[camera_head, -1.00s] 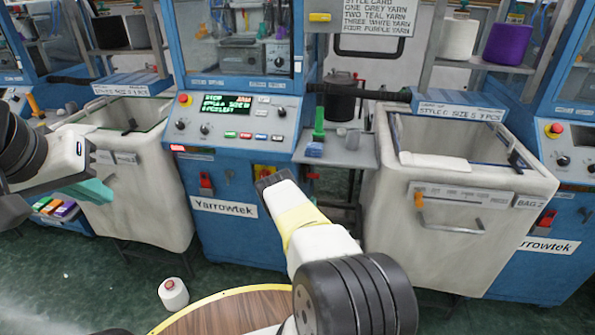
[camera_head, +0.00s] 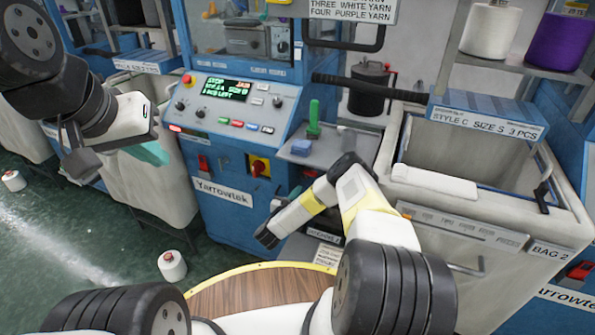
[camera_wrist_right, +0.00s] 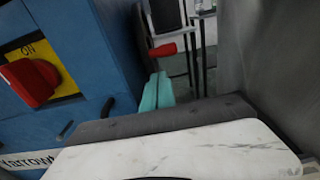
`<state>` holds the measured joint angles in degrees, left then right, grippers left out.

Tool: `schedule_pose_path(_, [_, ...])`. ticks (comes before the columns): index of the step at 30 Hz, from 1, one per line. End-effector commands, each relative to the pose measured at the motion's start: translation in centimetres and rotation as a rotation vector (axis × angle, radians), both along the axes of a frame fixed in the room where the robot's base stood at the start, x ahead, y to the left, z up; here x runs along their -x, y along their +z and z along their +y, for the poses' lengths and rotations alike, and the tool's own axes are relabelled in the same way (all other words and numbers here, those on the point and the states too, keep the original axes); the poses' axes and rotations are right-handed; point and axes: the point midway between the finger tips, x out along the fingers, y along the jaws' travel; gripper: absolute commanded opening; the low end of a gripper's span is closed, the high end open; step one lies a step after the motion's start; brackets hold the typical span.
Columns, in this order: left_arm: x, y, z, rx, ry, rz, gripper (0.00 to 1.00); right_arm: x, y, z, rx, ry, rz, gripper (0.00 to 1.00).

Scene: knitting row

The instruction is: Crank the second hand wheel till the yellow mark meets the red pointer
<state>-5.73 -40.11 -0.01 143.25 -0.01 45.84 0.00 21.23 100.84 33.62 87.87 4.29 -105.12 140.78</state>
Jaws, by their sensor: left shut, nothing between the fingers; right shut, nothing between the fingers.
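I cannot make out a hand wheel, yellow mark or red pointer in either view. The blue Yarrowtek machine (camera_head: 222,160) stands ahead with its panel. A yellow switch plate with a red knob (camera_head: 259,166) is on its front; the knob also shows large at left in the wrist view (camera_wrist_right: 30,82). A red handle-like part (camera_wrist_right: 163,50) lies just beyond my right gripper (camera_wrist_right: 157,92), whose teal fingers are shut and empty. In the head view my right arm hides that gripper and part of the machine's lower front. My left gripper (camera_head: 152,153) is shut and empty before the left bin.
A grey bin marked BAG 2 (camera_head: 470,222) stands at right, beside the machine. A small shelf (camera_head: 340,150) holds a green and a blue item. A white cone (camera_head: 172,267) is on the floor near the round wooden top (camera_head: 255,292).

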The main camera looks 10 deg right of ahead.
Motion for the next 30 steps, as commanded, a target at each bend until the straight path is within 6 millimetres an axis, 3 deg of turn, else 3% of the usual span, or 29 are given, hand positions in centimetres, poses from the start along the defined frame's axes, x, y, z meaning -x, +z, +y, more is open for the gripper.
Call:
schedule_pose_path(9, [0.0,0.0,0.0,0.000,0.000,0.000,0.00,-4.8,-0.3,-3.3,0.006,-0.001,0.000,0.00])
schedule_pose_path(15, [0.0,0.0,0.0,0.000,0.000,0.000,0.00,-6.7,-0.5,-4.6,0.007,-0.001,0.002,0.00])
schedule_pose_path(30, [0.0,0.0,0.0,0.000,0.000,0.000,0.00,-7.2,-0.5,-5.0,0.002,0.000,0.009,0.00])
